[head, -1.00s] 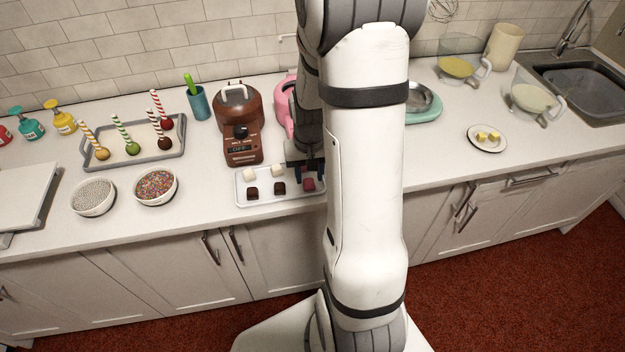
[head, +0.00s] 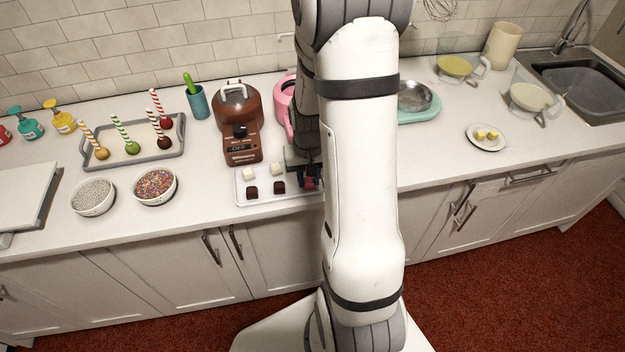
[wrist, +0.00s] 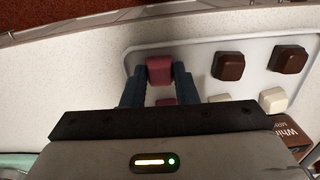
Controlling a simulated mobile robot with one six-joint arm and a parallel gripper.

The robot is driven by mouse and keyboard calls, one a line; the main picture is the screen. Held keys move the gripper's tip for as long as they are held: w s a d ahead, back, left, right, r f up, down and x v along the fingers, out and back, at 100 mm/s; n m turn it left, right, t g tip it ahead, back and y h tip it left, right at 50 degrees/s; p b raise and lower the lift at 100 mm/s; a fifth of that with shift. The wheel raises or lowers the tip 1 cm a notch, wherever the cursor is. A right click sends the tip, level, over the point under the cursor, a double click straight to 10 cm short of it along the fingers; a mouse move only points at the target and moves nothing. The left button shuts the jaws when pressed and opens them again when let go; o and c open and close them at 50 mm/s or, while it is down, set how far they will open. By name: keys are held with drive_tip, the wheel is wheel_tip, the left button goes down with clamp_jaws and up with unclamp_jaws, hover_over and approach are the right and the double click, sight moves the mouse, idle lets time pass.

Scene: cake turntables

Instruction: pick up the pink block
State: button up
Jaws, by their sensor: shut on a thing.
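The pink block (wrist: 159,70) is a small dark-pink cube between my gripper's two fingers in the wrist view. My gripper (wrist: 159,88) is shut on it, one dark finger on each side. In the head view the block (head: 310,183) shows only partly beside my gripper (head: 308,177), at the right end of the white tray (head: 246,202). My arm hides part of this spot. A second pinkish piece (wrist: 166,102) lies behind the held block in the wrist view, partly hidden by my gripper. I cannot tell whether the held block is clear of the tray.
Two dark brown blocks (wrist: 228,66) and two cream blocks (head: 249,173) sit on the tray near my gripper. A brown melter (head: 240,125) and a pink melter (head: 286,105) stand behind it. Bowls of sprinkles (head: 155,187) are to the left.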

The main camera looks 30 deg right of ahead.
sight(309, 186)
drive_tip(key=shift+r, duration=0.1)
wheel_tip(309, 186, up, 10)
drive_tip(key=b, duration=0.1)
idle(0.3)
